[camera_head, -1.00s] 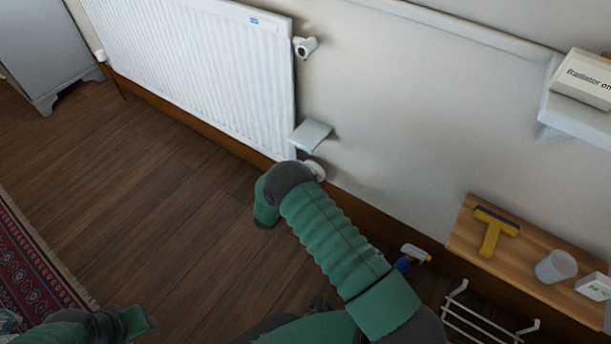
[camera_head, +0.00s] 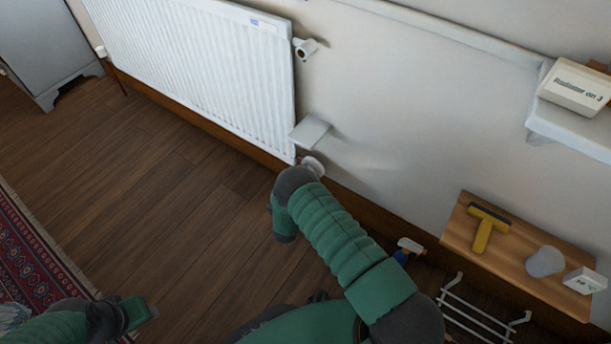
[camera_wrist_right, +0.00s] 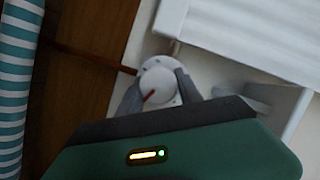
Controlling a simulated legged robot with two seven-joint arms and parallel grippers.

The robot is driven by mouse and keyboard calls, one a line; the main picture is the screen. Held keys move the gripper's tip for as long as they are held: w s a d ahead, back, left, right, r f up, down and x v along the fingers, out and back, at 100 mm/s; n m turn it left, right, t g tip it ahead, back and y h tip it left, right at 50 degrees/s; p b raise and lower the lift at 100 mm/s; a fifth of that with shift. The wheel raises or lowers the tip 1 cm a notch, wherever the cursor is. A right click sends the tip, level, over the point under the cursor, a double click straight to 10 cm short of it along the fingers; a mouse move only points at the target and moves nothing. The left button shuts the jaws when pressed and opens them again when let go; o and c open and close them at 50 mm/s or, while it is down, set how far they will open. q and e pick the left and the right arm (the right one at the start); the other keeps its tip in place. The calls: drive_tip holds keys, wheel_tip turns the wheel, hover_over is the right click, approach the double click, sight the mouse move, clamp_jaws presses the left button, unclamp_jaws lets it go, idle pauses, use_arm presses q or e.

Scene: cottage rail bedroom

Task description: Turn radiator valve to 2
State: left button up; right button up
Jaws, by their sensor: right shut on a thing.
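The white radiator (camera_head: 200,65) hangs on the wall at the upper left of the head view. Its valve knob (camera_head: 314,166) is low by the right bottom corner, partly behind my right arm. In the right wrist view the round white valve knob (camera_wrist_right: 157,78) carries a red pointer line. My right gripper (camera_wrist_right: 158,92) is shut on the knob, one grey finger on each side. Its fingers are hidden in the head view. Numbers on the knob cannot be read. My left gripper (camera_head: 140,312) is at the lower left, away from the radiator; its jaws are unclear.
A small grey ledge (camera_head: 310,132) juts out just above the valve. A box (camera_head: 576,86) reading "Radiator on 3" sits on a white shelf at right. A wooden shelf (camera_head: 515,270) holds a yellow scraper (camera_head: 484,231) and a cup (camera_head: 545,262). A spray bottle (camera_head: 407,250) stands near the wall.

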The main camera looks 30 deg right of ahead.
drive_tip(key=shift+s+f+m, duration=0.15)
drive_tip(key=shift+m, duration=0.25)
drive_tip(key=o, duration=1.2)
drive_tip(key=shift+o, duration=0.9)
drive_tip(key=p+v, duration=0.7)
drive_tip(key=v, duration=0.9)
drive_tip(key=shift+s+a, duration=0.25)
drive_tip(key=shift+s, duration=0.1)
